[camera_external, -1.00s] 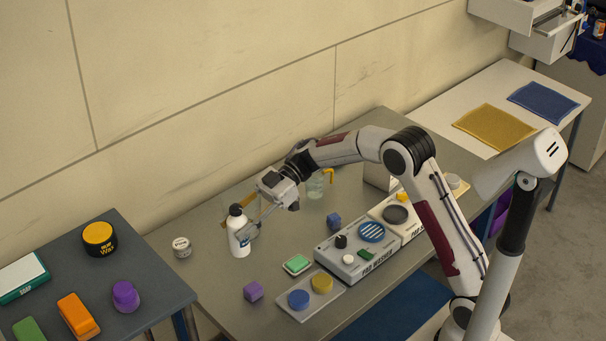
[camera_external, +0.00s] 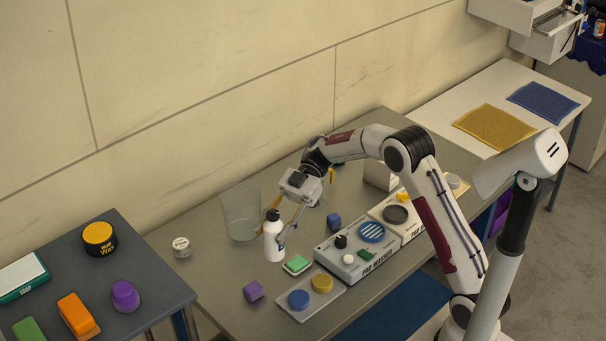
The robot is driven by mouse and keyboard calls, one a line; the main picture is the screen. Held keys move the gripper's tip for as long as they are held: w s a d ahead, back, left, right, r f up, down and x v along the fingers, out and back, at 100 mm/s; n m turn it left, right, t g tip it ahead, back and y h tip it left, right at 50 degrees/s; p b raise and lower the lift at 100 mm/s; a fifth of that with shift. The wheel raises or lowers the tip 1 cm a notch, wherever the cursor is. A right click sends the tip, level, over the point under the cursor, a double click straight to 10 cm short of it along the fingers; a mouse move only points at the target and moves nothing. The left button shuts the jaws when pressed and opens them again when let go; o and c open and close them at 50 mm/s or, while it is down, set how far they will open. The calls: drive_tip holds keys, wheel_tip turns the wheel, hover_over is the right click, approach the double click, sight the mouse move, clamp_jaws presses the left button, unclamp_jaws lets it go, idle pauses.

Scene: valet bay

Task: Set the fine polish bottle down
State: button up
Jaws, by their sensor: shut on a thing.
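The fine polish bottle (camera_external: 274,243) is white with a black cap and is upright. My gripper (camera_external: 277,229) is shut on its upper part, over the middle of the grey metal bench (camera_external: 215,290). The bottle is close beside the green sponge block (camera_external: 297,264). I cannot tell whether its base touches the bench or hangs just above it. The label is not readable.
A clear container (camera_external: 241,213) stands left of the bottle, near the wall. A small jar (camera_external: 181,246) is further left. Bench front left is free.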

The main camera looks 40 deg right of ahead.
sight(275, 255)
drive_tip(key=shift+f, duration=3.05)
drive_tip(key=shift+f, duration=1.9)
drive_tip(key=shift+f, duration=0.1)
drive_tip(key=o, duration=1.4)
drive_tip(key=shift+c, duration=0.2)
drive_tip(key=shift+d, duration=0.1)
drive_tip(key=v, duration=1.2)
